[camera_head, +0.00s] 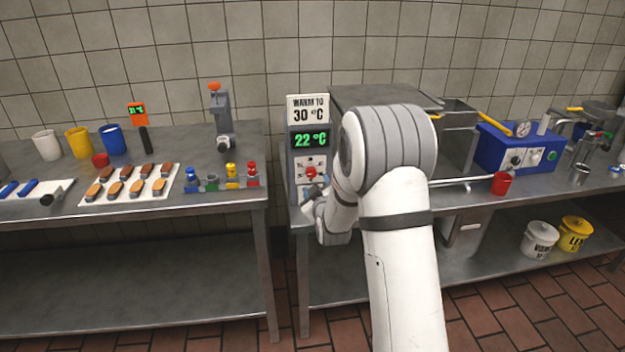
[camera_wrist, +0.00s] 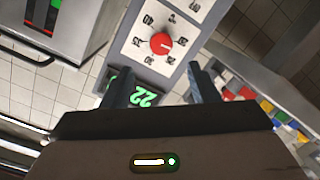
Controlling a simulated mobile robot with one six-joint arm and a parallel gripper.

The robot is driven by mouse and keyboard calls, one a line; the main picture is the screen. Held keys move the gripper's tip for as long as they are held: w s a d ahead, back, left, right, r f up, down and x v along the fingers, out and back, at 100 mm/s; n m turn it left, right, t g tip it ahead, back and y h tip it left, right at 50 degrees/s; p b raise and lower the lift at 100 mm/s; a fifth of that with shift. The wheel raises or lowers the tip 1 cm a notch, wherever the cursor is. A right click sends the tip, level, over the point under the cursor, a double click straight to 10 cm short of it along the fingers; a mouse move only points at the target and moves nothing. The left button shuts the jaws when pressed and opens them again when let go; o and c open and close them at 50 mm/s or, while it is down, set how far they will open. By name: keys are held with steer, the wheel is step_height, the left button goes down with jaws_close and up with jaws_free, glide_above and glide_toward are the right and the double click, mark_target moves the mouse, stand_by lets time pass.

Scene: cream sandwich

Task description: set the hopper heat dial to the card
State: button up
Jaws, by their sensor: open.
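The heat dial is a red knob (camera_head: 309,173) on a pale marked panel of the grey control box (camera_head: 299,190). The card (camera_head: 308,108) on top of the box reads "WARM TO 30 °C". The green display (camera_head: 309,140) below it reads 22 °C. My gripper (camera_head: 312,192) is just in front of the panel in the head view, partly hidden by my arm. In the wrist view, my gripper (camera_wrist: 160,82) is open and empty. The red knob (camera_wrist: 161,43) shows beyond and between its fingertips, apart from them, with a white pointer mark on it.
The hopper's grey metal housing (camera_head: 375,97) stands right of the control box, partly behind my arm. A red cup (camera_head: 502,183) and a blue machine (camera_head: 518,150) stand further right. The left table (camera_head: 120,207) holds cups, a tray of biscuits and small coloured bottles. A gap separates the two tables.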

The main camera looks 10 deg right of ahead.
mark_target(312, 174)
steer(key=shift+n+t, duration=0.4)
steer(key=shift+t, duration=0.3)
steer(key=w, duration=0.3)
steer(key=w+f, duration=0.1)
steer(key=w, duration=0.5)
steer(key=shift+f+p, duration=0.35)
steer(key=shift+f, duration=0.05)
steer(key=shift+c, duration=0.2)
steer(key=c, duration=0.9)
steer(key=shift+d, duration=0.3)
steer(key=shift+a, duration=0.2)
